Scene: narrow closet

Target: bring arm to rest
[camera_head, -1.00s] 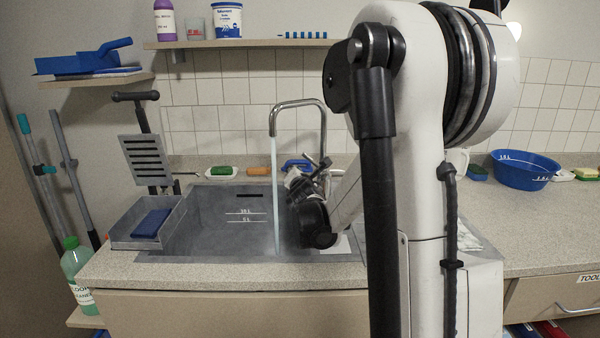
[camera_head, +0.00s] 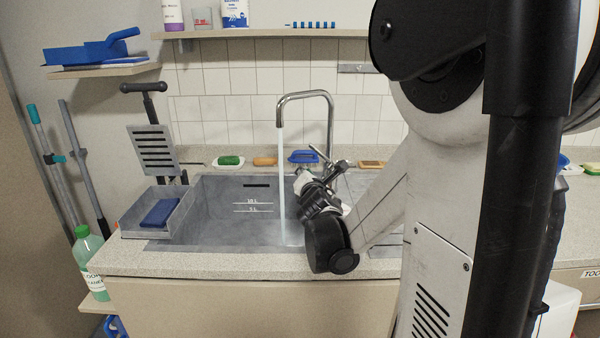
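My gripper (camera_head: 312,172) is at the right side of the grey sink (camera_head: 205,205), near the running water. Its fingers are small and partly hidden by my wrist, so I cannot tell whether they are open or shut. My arm is bent and fills the right of the view, hiding much of the counter there. The tap (camera_head: 331,120) is on and a stream of water (camera_head: 281,170) falls into the sink, just left of my gripper.
A grey tray (camera_head: 180,222) with a blue sponge (camera_head: 160,212) sits at the sink's left. Brushes, including a blue one (camera_head: 303,157), lie along the back ledge. A green bottle (camera_head: 90,260) stands at the lower left. A shelf (camera_head: 250,34) hangs above.

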